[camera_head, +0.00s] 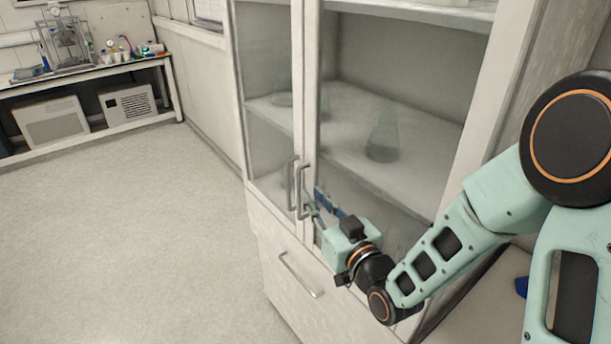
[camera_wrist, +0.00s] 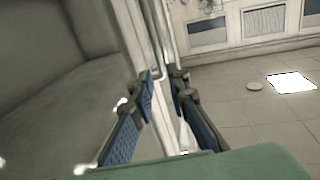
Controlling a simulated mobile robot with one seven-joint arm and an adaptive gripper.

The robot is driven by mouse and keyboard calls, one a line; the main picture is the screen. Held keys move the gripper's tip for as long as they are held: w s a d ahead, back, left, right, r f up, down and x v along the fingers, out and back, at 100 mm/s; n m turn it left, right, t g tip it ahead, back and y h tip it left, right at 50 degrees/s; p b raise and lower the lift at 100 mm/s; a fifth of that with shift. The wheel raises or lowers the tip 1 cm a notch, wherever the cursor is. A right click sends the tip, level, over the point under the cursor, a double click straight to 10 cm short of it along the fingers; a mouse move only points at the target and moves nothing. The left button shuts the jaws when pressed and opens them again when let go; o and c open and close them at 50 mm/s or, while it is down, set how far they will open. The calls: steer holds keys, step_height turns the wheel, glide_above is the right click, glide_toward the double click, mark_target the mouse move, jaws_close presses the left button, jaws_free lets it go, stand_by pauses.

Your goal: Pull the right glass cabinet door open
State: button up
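The right glass cabinet door (camera_head: 312,110) looks closed, in line with the left door (camera_head: 267,85). Its vertical metal handle (camera_head: 302,190) stands near the seam, beside the left door's handle (camera_head: 290,185). My gripper (camera_head: 314,203) is at the lower part of the right handle, reaching in from the right. In the wrist view my gripper (camera_wrist: 163,82) shows two blue-padded fingers apart, one on each side of a handle's lower end (camera_wrist: 161,70). I see a gap between the fingers; whether either pad touches the handle is unclear.
A drawer with a bar handle (camera_head: 301,275) is below the doors. A glass flask (camera_head: 382,138) stands on the shelf behind the right door. The floor (camera_head: 130,240) left of the cabinet is clear. A bench (camera_head: 90,68) with lab items stands at the far left.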

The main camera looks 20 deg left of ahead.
mark_target(299, 180)
steer(key=p+x, duration=0.1)
steer(key=x, duration=0.7)
steer(key=shift+w+a+p, duration=0.2)
steer(key=shift+a+p, duration=0.1)
jaws_close()
steer(key=shift+s, duration=0.1)
